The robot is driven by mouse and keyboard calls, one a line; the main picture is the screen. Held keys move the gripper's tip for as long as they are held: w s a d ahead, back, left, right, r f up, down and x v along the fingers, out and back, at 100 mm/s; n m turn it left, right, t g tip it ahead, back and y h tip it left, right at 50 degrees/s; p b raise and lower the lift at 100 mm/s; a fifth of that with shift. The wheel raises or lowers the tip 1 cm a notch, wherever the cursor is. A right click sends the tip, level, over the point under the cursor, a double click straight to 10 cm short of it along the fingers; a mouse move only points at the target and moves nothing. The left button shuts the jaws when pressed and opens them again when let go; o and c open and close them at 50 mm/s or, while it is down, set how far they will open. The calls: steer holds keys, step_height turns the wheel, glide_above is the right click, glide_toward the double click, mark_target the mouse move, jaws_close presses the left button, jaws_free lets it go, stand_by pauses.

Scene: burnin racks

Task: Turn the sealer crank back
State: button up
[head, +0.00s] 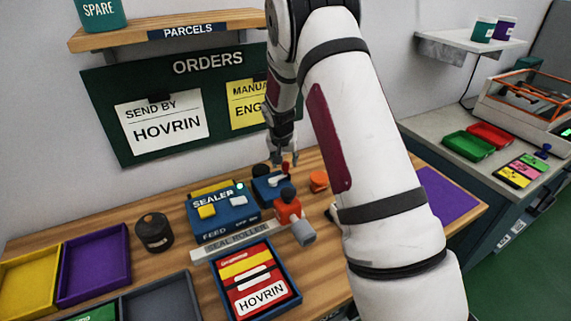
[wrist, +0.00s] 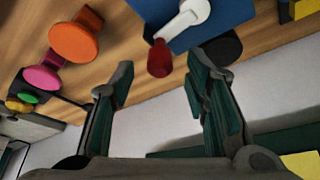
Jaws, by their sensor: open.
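The sealer (head: 222,222) is a blue box on the wooden bench, labelled SEALER and FEED. Its crank (head: 279,179) is a white lever with a red knob, at the sealer's right rear. In the wrist view the white crank arm (wrist: 187,18) reaches over the blue body to the dark red knob (wrist: 160,58). My gripper (head: 284,158) is above and just behind the crank. In the wrist view my gripper (wrist: 160,84) is open and empty. The red knob lies just beyond the gap between the fingertips, with no clear contact.
An orange knob (wrist: 75,40) and a pink knob (wrist: 42,78) stand left of the crank in the wrist view. An orange-red part (head: 288,209) is in front of the crank. A black canister (head: 154,233) and a tray with a HOVRIN parcel (head: 296,298) are nearby.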

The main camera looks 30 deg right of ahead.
steer(key=shift+x, duration=1.4)
jaws_close()
